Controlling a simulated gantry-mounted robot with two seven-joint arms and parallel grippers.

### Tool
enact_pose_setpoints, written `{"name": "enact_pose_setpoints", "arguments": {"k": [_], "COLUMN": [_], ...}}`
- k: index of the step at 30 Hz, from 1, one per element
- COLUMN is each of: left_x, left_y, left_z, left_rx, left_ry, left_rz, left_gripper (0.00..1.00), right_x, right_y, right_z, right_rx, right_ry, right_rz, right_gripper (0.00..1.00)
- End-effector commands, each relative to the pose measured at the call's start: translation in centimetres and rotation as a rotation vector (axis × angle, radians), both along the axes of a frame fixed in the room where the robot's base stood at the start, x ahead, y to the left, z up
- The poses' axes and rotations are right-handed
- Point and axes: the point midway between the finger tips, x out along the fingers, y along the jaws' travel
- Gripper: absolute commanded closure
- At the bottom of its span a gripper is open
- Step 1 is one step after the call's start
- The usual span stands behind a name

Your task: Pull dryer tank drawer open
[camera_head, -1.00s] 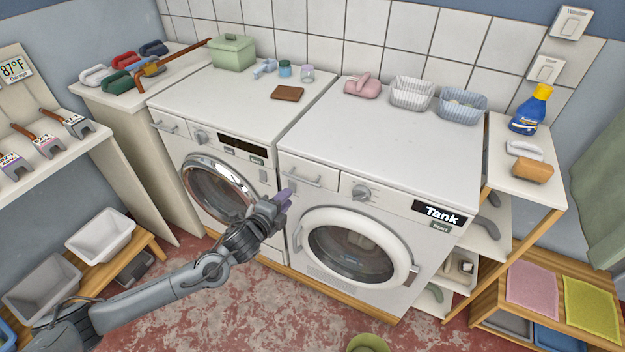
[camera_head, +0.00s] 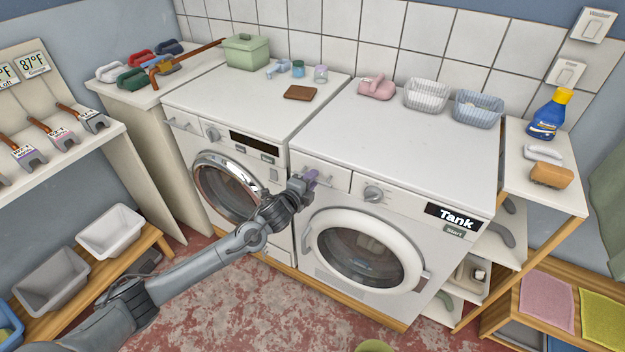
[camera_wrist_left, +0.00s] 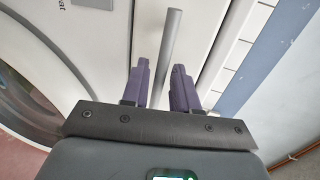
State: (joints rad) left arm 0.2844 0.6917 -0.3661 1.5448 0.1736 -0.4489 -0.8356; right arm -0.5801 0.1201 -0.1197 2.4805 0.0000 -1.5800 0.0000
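The dryer (camera_head: 400,130) is the right-hand white machine, with a "Tank" label (camera_head: 453,217) at its front upper right. Its tank drawer (camera_head: 340,179) is at the front upper left and looks shut. In the left wrist view the grey handle bar (camera_wrist_left: 173,35) runs between the two purple fingers of my left gripper (camera_wrist_left: 162,80). The fingers are apart, with a gap showing beside the bar. My right gripper is not in view.
The round dryer door (camera_head: 365,255) is below the drawer, closed. Another white machine (camera_head: 255,100) stands to the left. Baskets (camera_head: 427,95) and a pink item (camera_head: 377,88) sit at the back of the dryer top. Floor in front is mostly clear.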

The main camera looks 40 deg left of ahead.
Motion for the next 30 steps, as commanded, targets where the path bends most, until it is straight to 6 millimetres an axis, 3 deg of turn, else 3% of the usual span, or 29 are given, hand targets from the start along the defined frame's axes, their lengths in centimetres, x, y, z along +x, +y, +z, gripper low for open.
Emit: {"name": "enact_pose_setpoints", "arguments": {"k": [14, 20, 30], "left_x": [0.95, 0.94, 0.91], "left_y": [0.10, 0.11, 0.04], "left_z": [-0.18, -0.18, -0.15], "left_rx": [0.000, 0.000, 0.001], "left_ry": [0.000, 0.000, 0.000], "left_rz": [-0.001, -0.001, -0.002], "left_gripper": [0.71, 1.00, 1.00], "right_x": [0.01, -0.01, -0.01], "right_y": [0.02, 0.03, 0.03], "right_z": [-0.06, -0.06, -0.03], "right_rx": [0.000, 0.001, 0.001], "right_ry": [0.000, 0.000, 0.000], "right_rz": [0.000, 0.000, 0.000], "right_gripper": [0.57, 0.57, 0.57]}}
